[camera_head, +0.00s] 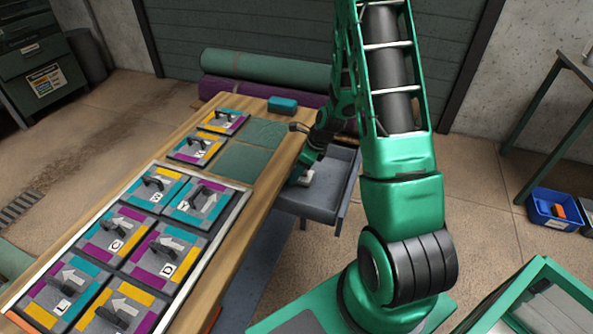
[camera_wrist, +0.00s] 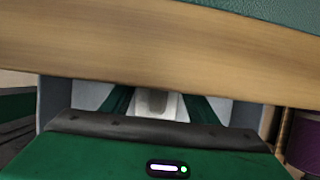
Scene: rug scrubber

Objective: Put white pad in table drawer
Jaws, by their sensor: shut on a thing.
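The white pad (camera_wrist: 172,108) is between the two green fingers of my gripper (camera_wrist: 158,104) in the wrist view, and they are shut on it. In the head view my gripper (camera_head: 302,172) reaches down over the open table drawer (camera_head: 322,208), with a small pale part of the white pad (camera_head: 307,177) showing beside it. The grey-blue drawer sticks out from the right side of the wooden table (camera_head: 228,240). Grey drawer surfaces (camera_wrist: 90,96) show around the fingers in the wrist view. I cannot tell whether the pad touches the drawer floor.
Trays of coloured tiles with black handles (camera_head: 112,240) cover much of the tabletop. A teal block (camera_head: 283,104) lies near its far end. Rolled rugs (camera_head: 265,68) are behind the table. A blue bin (camera_head: 553,209) stands on the floor at right. The wooden table edge (camera_wrist: 150,45) is close to my gripper.

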